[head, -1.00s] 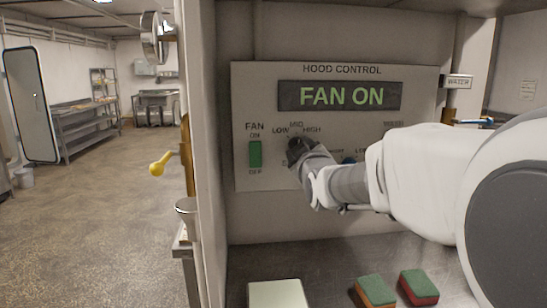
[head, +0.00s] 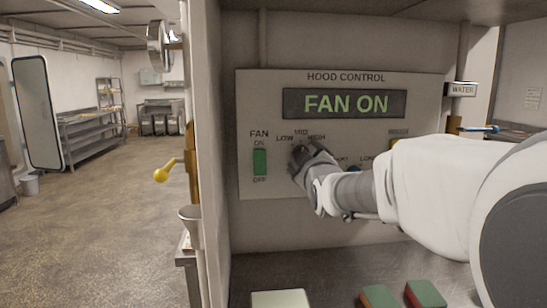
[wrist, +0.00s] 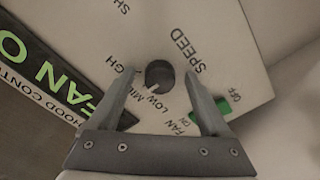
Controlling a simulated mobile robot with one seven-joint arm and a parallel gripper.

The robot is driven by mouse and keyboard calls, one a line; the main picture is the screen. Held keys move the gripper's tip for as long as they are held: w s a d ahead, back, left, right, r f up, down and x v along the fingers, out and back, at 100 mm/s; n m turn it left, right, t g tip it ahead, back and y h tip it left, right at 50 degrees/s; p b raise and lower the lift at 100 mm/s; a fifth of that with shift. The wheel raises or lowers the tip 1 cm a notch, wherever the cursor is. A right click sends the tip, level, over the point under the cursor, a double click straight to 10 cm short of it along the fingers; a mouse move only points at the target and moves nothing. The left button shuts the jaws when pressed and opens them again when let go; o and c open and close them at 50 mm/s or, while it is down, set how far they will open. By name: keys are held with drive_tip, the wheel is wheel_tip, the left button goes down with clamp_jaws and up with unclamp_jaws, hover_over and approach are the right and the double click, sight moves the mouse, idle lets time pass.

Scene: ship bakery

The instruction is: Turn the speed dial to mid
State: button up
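The speed dial (wrist: 160,75) is a round dark knob on the hood control panel (head: 271,93), with LOW, MID and HIGH labels around it. In the wrist view its pale pointer mark aims toward the LOW and MID side; I cannot tell exactly which label. My gripper (wrist: 151,80) is open, with one finger on each side of the dial and a visible gap to each. In the head view my gripper (head: 303,153) is at the panel under the MID label and hides most of the dial. The display (head: 345,104) reads FAN ON.
A green fan switch (head: 260,162) is left of the dial. A blue knob (head: 351,170) is partly behind my arm. Sponges (head: 425,294) and a pale block (head: 281,300) lie on the counter below. A yellow-handled lever (head: 163,173) is left of the alcove wall.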

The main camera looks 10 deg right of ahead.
drive_tip(key=shift+s, duration=0.1)
drive_tip(key=s, duration=1.7)
drive_tip(key=shift+s, duration=0.1)
drive_tip(key=s+f+m+g+p, duration=0.4)
drive_tip(key=s+g+p, duration=0.1)
drive_tip(key=s, duration=0.4)
drive_tip(key=s+f+m+g+p, duration=0.4)
drive_tip(key=s+g, duration=0.3)
drive_tip(key=s, duration=0.2)
drive_tip(key=shift+s+f+m+p, duration=0.2)
drive_tip(key=shift+s+m+p, duration=0.05)
drive_tip(key=shift+m+p, duration=0.25)
drive_tip(key=shift+a, duration=0.1)
